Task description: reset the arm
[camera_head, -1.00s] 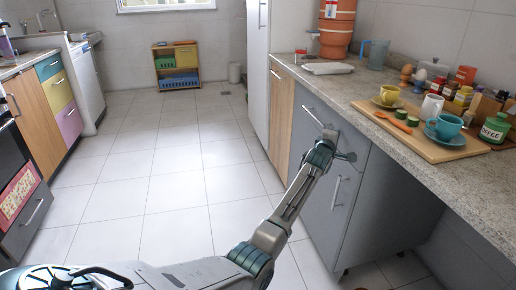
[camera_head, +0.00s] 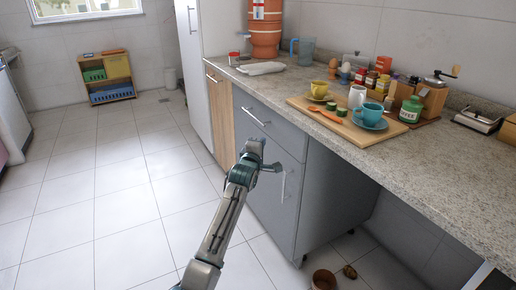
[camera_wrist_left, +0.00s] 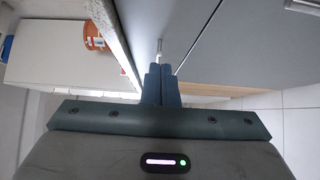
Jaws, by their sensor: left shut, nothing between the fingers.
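My left gripper (camera_head: 272,167) is in front of the grey cabinet (camera_head: 333,205), below the upper drawer's bar handle (camera_head: 256,117). The head view is too small to tell whether it touches the cabinet front. In the left wrist view, its two dark fingers (camera_wrist_left: 161,82) are together with nothing between them. A short metal handle (camera_wrist_left: 159,46) shows just beyond the fingertips there. My left arm reaches up from the bottom of the head view. My right gripper is in neither view.
The counter (camera_head: 440,185) runs along the right, above the gripper, with a wooden board (camera_head: 345,125), cups and jars. A small pot (camera_head: 324,280) stands on the floor below. The tiled floor (camera_head: 110,205) to the left is clear.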

